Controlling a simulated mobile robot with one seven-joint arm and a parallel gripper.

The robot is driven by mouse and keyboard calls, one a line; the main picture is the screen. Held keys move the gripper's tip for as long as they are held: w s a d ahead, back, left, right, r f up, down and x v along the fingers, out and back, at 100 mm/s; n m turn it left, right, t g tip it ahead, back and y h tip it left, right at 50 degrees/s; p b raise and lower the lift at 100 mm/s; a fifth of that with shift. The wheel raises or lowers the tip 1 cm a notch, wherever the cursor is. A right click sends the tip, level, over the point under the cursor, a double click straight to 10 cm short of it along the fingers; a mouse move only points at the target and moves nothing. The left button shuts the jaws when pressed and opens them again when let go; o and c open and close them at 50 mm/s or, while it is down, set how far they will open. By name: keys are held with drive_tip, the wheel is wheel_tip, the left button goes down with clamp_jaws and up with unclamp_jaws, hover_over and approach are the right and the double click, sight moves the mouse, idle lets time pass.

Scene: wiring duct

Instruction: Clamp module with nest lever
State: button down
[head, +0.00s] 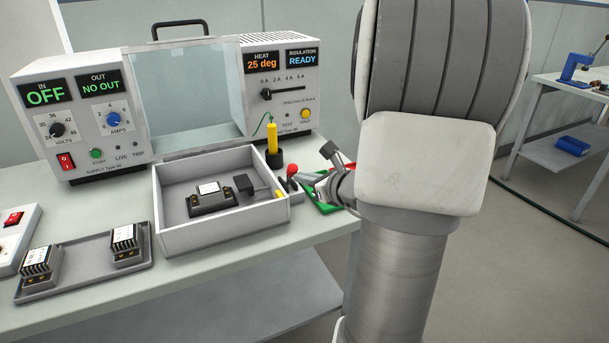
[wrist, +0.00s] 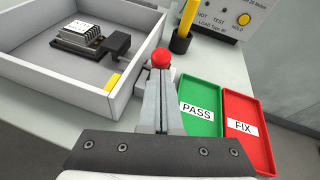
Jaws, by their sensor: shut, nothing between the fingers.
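The module (head: 209,189) sits in the dark nest (head: 212,204) inside a grey-white open box (head: 200,245); in the wrist view the module (wrist: 95,37) shows at the upper left. A dark clamp block (head: 245,188) stands at the nest's right side. The lever's red knob (head: 292,170) is at the box's right side, outside the wall; it also shows in the wrist view (wrist: 161,58). My gripper (wrist: 160,82) is shut and empty, its fingertips right at the red knob. Whether they touch it I cannot tell. The fingers hide most of the lever below the knob.
A green PASS tray (wrist: 197,122) and a red FIX tray (wrist: 248,135) lie to the right of the box. A yellow probe (head: 272,140) stands in a black holder behind. A grey tray (head: 90,262) with two modules is at left. The supply reads OFF.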

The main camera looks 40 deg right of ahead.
sight(295, 165)
drive_tip(key=shift+w+d+r+g+p, duration=0.1)
drive_tip(key=shift+w+r+g+p, duration=0.4)
drive_tip(key=shift+p, duration=1.35)
drive_tip(key=shift+w+r+g+p, duration=0.2)
drive_tip(key=shift+r+g+p, duration=0.45)
drive_tip(key=shift+p, duration=1.15)
drive_tip(key=w+g+p, duration=0.1)
drive_tip(key=p, duration=0.3)
drive_tip(key=r+g+p, duration=0.1)
drive_tip(key=p, duration=0.3)
drive_tip(key=shift+w+d+r+m+y, duration=0.1)
drive_tip(key=shift+w+d+m+y, duration=0.1)
drive_tip(key=shift+w+m+y, duration=0.15)
drive_tip(key=g+p, duration=0.1)
drive_tip(key=p, duration=0.2)
drive_tip(key=w+g+p, duration=0.1)
drive_tip(key=p, duration=0.2)
drive_tip(key=shift+w+d+r, duration=0.2)
drive_tip(key=shift+w, duration=0.05)
drive_tip(key=shift+w+g+p, duration=0.2)
drive_tip(key=shift+g+p, duration=0.05)
drive_tip(key=shift+p, duration=0.2)
drive_tip(key=w+p, duration=0.1)
drive_tip(key=w+d+p, duration=0.1)
drive_tip(key=w, duration=0.1)
drive_tip(key=shift+w+f+p, duration=0.15)
drive_tip(key=shift+w+p, duration=0.1)
drive_tip(key=shift+p, duration=0.05)
drive_tip(key=shift+w, duration=0.2)
